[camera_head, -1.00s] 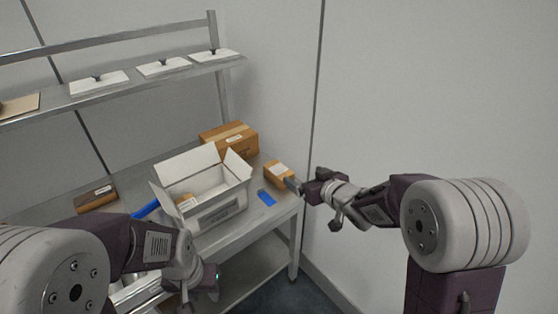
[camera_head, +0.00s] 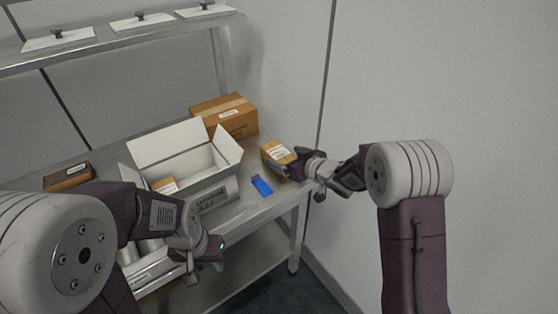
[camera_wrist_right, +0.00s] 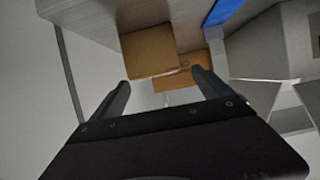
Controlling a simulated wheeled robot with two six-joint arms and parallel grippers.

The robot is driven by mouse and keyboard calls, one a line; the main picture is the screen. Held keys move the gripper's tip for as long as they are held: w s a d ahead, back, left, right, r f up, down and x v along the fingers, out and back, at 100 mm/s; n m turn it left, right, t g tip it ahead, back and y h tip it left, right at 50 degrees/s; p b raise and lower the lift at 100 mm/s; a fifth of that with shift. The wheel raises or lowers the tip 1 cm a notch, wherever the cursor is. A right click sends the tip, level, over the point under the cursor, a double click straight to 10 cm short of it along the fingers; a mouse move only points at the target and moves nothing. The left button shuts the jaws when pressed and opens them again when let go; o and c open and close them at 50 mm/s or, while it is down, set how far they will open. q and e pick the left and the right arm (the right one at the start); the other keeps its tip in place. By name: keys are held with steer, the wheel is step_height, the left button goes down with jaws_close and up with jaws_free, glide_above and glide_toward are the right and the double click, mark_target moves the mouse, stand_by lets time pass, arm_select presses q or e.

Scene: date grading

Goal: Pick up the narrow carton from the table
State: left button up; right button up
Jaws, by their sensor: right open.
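A small brown carton (camera_head: 278,153) with a white label stands near the right end of the table (camera_head: 262,207). My right gripper (camera_head: 288,167) is just to the right of this carton and points at it. In the right wrist view the jaws (camera_wrist_right: 161,86) are open with nothing held, and the small carton (camera_wrist_right: 148,52) shows beyond the fingertips. In the head view the gripper partly hides the carton's lower right side. My left gripper (camera_head: 213,252) hangs in front of the table, away from the carton; its jaws are not clear.
An open white box (camera_head: 215,197) stands left of the carton, with a small brown box inside. A larger brown box (camera_head: 225,114) is behind. A blue object (camera_head: 262,185) lies in front. Another carton (camera_head: 68,176) is at the far left. A wall is close on the right.

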mark_target(282, 155)
steer(key=shift+w+a, duration=0.1)
steer(key=shift+a, duration=0.25)
steer(key=x, duration=0.5)
steer(key=shift+w+d+f+b, duration=0.25)
steer(key=shift+w+d+b, duration=0.05)
steer(key=shift+b, duration=0.05)
steer(key=shift+s+r, duration=0.1)
steer(key=shift+c, duration=0.6)
steer(key=c, duration=1.6)
